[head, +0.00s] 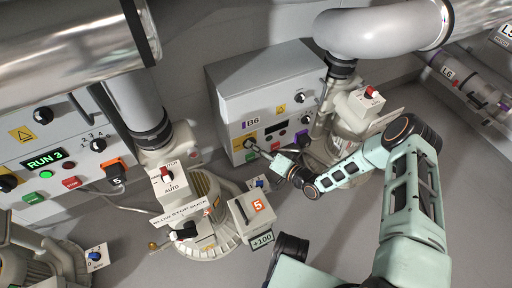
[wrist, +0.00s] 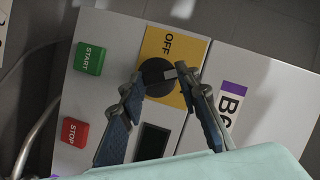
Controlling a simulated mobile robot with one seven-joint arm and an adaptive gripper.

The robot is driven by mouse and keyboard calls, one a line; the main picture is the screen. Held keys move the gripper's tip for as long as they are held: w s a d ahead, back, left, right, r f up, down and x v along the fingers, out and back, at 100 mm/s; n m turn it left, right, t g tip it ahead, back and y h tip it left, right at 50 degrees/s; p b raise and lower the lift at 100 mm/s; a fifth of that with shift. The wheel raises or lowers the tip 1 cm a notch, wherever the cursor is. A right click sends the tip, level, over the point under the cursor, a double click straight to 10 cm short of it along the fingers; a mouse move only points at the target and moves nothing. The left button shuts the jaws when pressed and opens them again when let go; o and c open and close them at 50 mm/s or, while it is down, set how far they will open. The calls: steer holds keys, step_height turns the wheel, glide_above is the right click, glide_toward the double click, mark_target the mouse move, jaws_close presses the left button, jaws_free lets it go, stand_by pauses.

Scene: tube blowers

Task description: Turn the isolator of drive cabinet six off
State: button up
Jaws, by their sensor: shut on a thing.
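The grey drive cabinet marked B6 (head: 262,88) stands at the centre of the head view. Its isolator is a round black knob (wrist: 155,78) on a yellow plate (wrist: 190,50) marked OFF, seen in the wrist view. My gripper (wrist: 159,82) is shut on the knob, one finger at each side. A grey bar on the knob lies near the right fingertip. The fingers hide part of the knob, so I cannot tell its setting for sure. In the head view my gripper (head: 257,147) reaches the lower left of the cabinet front.
The wrist view shows a green START button (wrist: 89,58), a red STOP button (wrist: 75,131) and a dark display (wrist: 152,141) near the knob. A blower (head: 345,120) with a pipe stands right of the cabinet, close to my arm. Another blower (head: 200,215) stands at left.

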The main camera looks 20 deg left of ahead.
steer(key=n+t+h+p, duration=0.1)
steer(key=n, duration=0.1)
steer(key=n+t+h+p, duration=0.1)
steer(key=n, duration=0.2)
steer(key=a+n+h+p, duration=0.1)
steer(key=n+p, duration=0.1)
steer(key=shift+s+a+r+t+h, duration=0.1)
steer(key=shift+s+r+t+h, duration=0.2)
steer(key=shift+t, duration=0.1)
steer(key=shift+w+n, duration=0.1)
steer(key=shift+n, duration=0.2)
stand_by(0.3)
steer(key=o, duration=1.2)
steer(key=shift+c, duration=0.2)
steer(key=shift+f, duration=0.1)
steer(key=v, duration=1.2)
